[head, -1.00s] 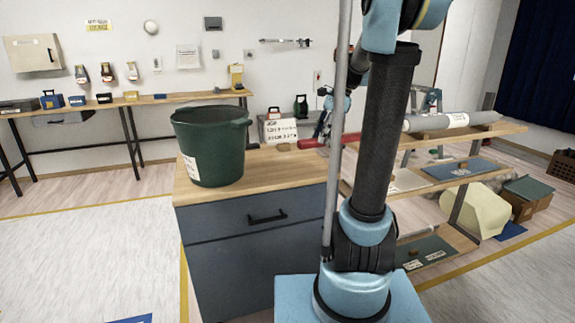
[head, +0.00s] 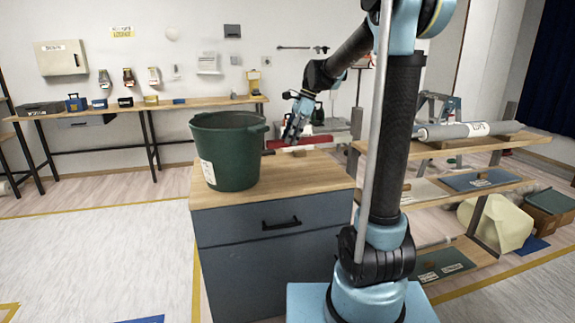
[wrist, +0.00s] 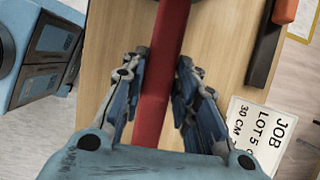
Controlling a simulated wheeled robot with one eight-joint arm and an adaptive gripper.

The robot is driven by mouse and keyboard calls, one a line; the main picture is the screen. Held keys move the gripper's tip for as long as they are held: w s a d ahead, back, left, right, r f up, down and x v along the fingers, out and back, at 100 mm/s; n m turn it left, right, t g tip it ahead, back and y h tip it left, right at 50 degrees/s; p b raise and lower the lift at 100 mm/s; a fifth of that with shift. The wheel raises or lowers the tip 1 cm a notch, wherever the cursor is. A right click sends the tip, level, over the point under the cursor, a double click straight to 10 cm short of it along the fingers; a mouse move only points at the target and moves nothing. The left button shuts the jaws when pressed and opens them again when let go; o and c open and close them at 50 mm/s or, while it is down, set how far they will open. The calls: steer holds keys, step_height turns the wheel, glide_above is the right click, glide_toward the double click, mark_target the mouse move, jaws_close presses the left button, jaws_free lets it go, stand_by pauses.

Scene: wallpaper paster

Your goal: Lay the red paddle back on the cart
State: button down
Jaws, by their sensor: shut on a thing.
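The red paddle is a long red bar (head: 318,140) low over the far edge of the wooden worktop (head: 290,177) in the head view. In the wrist view the red paddle (wrist: 171,40) runs lengthwise between my two fingers. My gripper (wrist: 162,65) is shut on it, with a finger on each side. In the head view my gripper (head: 291,135) points down at the paddle, right of the green bucket. I take the grey drawer cabinet (head: 275,255) under the worktop as the cart. I cannot tell whether the paddle touches the wood. Its near end is hidden by my gripper.
A green bucket (head: 228,155) stands on the worktop's left side. A wooden shelf rack (head: 490,145) with a grey roll (head: 460,131) stands at right. In the wrist view a dark bar with an orange end (wrist: 264,50) and a JOB card (wrist: 257,128) lie right of the paddle.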

steer(key=f, duration=0.7)
steer(key=a+f, duration=0.1)
steer(key=f, duration=0.3)
steer(key=shift+w+f, duration=0.1)
steer(key=shift+w, duration=0.15)
steer(key=c, duration=1.2)
jaws_free()
steer(key=shift+c, duration=0.2)
steer(key=shift+f, duration=0.1)
steer(key=v, duration=1.7)
steer(key=shift+a+r, duration=0.1)
steer(key=shift+r, duration=0.1)
steer(key=s+d+f+n+t+h, duration=0.1)
steer(key=s+d+f+n, duration=0.3)
steer(key=s, duration=0.6)
steer(key=s+d+f+n+t+h, duration=0.1)
steer(key=s+d+f+n, duration=0.25)
steer(key=s, duration=0.65)
steer(key=s+d+f+n+h, duration=0.1)
steer(key=s+d+f+n, duration=0.2)
steer(key=s+f, duration=0.4)
steer(key=s+d+f+n+t+h, duration=0.1)
steer(key=s+d+f+n, duration=0.2)
steer(key=s+f, duration=0.4)
steer(key=shift+f+n, duration=0.2)
steer(key=shift+n, duration=0.55)
